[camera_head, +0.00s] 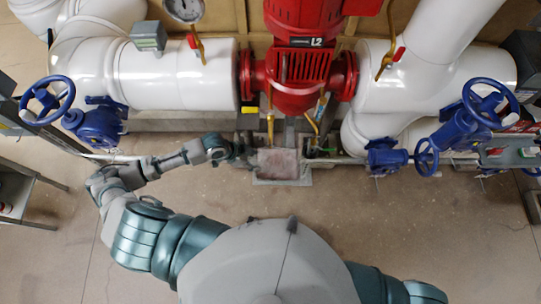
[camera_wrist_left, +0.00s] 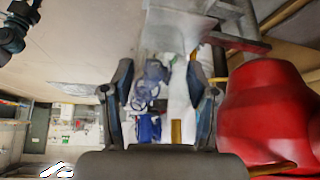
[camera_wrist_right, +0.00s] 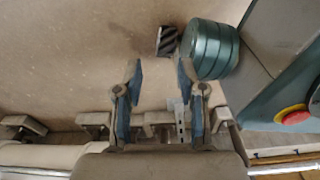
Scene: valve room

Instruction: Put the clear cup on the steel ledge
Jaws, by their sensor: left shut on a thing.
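My left gripper (camera_head: 242,153) reaches in from the left, just left of a greyish, stained flat plate (camera_head: 278,163) that looks like the steel ledge, under the red pump. In the left wrist view my left gripper (camera_wrist_left: 160,78) has its fingers held apart, shut on the clear cup. The cup's outline is hard to make out; a pale see-through shape (camera_wrist_left: 178,32) beyond the fingertips may be part of it. I cannot tell whether the cup touches the ledge. My right gripper (camera_wrist_right: 157,75) is open and empty, with floor behind it.
The red pump (camera_head: 300,65) stands above the ledge, between white pipes (camera_head: 180,75). Blue valve wheels (camera_head: 48,100) are at both sides. Yellow-handled levers hang close to the ledge. The floor (camera_head: 440,230) at the right front is clear.

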